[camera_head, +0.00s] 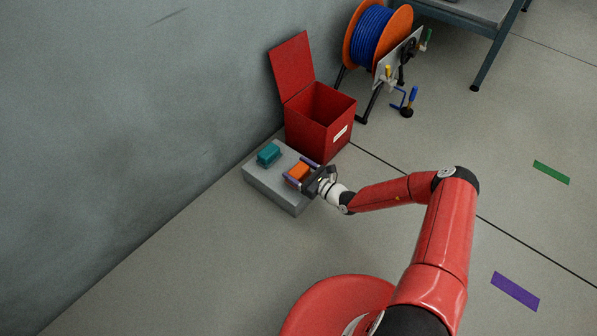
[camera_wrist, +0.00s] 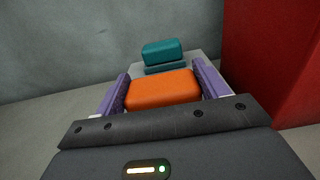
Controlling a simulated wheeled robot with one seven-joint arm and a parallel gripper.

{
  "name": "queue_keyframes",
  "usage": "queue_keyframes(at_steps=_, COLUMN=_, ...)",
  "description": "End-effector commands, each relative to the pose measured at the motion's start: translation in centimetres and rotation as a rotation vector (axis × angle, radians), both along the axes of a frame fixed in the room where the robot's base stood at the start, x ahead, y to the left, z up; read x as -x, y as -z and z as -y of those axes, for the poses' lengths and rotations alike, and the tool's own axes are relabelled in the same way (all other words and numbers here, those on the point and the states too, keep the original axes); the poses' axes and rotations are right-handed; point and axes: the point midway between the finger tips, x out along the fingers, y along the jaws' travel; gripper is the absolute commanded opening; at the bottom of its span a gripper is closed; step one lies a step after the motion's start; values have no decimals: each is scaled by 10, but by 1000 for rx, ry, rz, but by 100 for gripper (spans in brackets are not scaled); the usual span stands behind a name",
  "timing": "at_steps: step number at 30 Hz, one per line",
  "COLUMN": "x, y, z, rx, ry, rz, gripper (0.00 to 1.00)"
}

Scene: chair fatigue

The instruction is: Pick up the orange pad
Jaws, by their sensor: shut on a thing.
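The orange pad (camera_wrist: 162,90) is a rounded block between the two purple fingers of my gripper (camera_wrist: 163,88) in the wrist view. The gripper is shut on it, with a finger at each side. In the head view, the orange pad (camera_head: 299,171) shows between the fingers of my gripper (camera_head: 301,172), over the right part of a grey block (camera_head: 264,188). I cannot tell whether the pad still touches the block.
A teal pad (camera_head: 268,154) sits on the grey block's left part, beyond the orange pad in the wrist view (camera_wrist: 162,52). An open red bin (camera_head: 318,132) stands close behind the block. A blue cable reel (camera_head: 371,33) stands farther back. The wall is at left; floor at right is mostly clear.

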Motion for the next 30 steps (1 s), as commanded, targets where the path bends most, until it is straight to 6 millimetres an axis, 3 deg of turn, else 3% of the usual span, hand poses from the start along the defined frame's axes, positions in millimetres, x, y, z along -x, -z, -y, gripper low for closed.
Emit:
queue_keyframes(at_steps=8, x=-1, y=-38, z=1, rx=0, ry=0, rz=3, gripper=50)
queue_keyframes(at_steps=21, x=0, y=-158, z=0, rx=1, ry=0, rz=3, gripper=50)
queue_keyframes(at_steps=30, x=0, y=-195, z=0, rx=0, ry=0, rz=1, gripper=50)
